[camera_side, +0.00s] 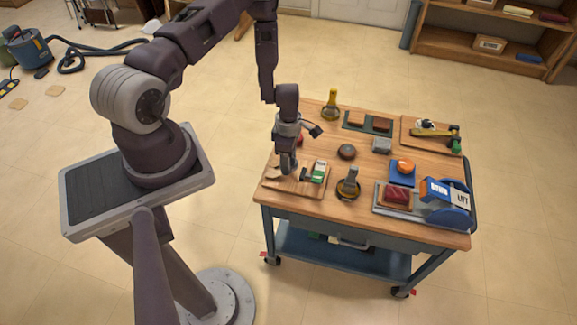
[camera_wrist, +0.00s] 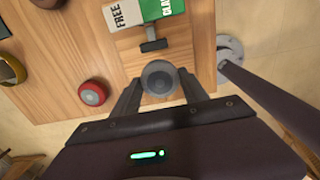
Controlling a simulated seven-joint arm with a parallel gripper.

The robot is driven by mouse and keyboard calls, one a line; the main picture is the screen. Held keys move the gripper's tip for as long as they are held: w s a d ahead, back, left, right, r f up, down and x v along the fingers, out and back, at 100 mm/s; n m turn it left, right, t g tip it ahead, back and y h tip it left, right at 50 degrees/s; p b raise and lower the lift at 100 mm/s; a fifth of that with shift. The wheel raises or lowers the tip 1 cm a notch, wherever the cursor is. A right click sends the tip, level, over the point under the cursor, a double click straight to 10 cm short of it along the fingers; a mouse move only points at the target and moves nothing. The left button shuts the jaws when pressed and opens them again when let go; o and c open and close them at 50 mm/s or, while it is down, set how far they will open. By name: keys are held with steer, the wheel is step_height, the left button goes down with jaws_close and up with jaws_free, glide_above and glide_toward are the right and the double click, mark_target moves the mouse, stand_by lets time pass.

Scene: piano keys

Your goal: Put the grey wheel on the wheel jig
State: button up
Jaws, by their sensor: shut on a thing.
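My gripper (camera_wrist: 158,84) is shut on the grey wheel (camera_wrist: 159,77), which sits between the two fingertips in the wrist view. In the side view my gripper (camera_side: 287,163) is low over the near left part of the table, and the wheel is mostly hidden there. Below it is a light wooden board (camera_side: 283,187) with a dark lever and a white-and-green block (camera_side: 318,172), lettered "FREE" in the wrist view (camera_wrist: 145,12). This board may be the wheel jig; I cannot tell for certain. Whether the wheel touches the board is unclear.
A red-rimmed round piece (camera_wrist: 93,92) lies left of the gripper in the wrist view.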

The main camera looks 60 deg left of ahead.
steer(key=shift+f, duration=1.5)
steer(key=shift+f, duration=0.15)
steer(key=o, duration=1.5)
